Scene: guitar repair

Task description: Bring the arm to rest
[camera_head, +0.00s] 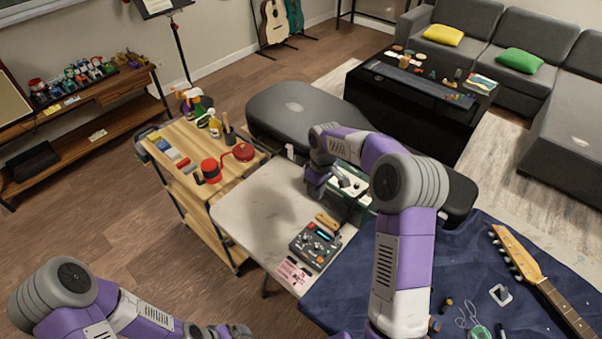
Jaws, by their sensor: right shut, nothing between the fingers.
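My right arm rises from the bottom, bends at the elbow and reaches left. Its wrist hangs over the far right of the light grey table (255,205). My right gripper (348,184) is shut and empty, at the dark green case (352,207); I cannot tell whether they touch. My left arm comes in at the lower left, and my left gripper (238,329) is low at the bottom edge. Whether its fingers are open is unclear.
A control box (315,246) and a pink card (293,272) lie on the grey table. A wooden cart (190,196) with tools stands left of it. A guitar neck (547,287) and small parts lie on the blue cloth (470,258).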

